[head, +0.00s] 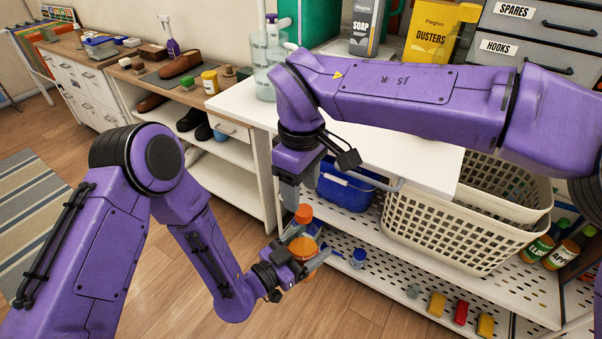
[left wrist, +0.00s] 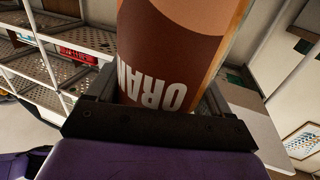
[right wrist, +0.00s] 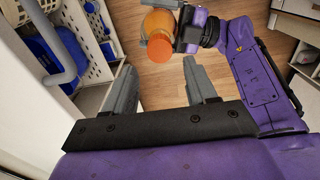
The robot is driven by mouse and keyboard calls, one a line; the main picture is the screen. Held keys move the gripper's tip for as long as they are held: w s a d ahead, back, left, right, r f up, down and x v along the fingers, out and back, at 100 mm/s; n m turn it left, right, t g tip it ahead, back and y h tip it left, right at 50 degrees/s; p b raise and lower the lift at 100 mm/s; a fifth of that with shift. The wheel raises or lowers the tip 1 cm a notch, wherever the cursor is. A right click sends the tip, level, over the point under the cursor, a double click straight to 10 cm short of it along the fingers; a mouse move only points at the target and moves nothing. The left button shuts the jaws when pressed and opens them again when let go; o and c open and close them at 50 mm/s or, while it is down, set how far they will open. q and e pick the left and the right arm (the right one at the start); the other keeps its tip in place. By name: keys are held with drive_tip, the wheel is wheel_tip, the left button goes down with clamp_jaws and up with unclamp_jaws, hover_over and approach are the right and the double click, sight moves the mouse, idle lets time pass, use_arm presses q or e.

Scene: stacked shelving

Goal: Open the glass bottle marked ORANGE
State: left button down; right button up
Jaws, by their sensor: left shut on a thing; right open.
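The ORANGE bottle (head: 303,247) has an orange body and an orange cap (head: 304,213). Its brown label with the letters "ORAN" fills the left wrist view (left wrist: 160,60). My left gripper (head: 300,262) is shut around the bottle's body and holds it in front of the lower shelf. My right gripper (head: 290,200) is above the bottle, fingers pointing down, close to the cap in the head view. In the right wrist view its two fingers (right wrist: 158,88) are apart with nothing between them, and the cap (right wrist: 160,46) shows beyond them. The cap is on the bottle.
A perforated lower shelf (head: 400,268) holds a small blue-capped bottle (head: 358,258) and several coloured blocks. A cream basket (head: 440,232) and a blue bin (head: 345,190) stand under the white top (head: 400,150). Two more bottles (head: 538,248) stand at the right. Open wooden floor lies left.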

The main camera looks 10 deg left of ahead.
sight(302, 207)
wheel_tip(302, 207, down, 5)
drive_tip(key=shift+r, duration=0.1)
clamp_jaws()
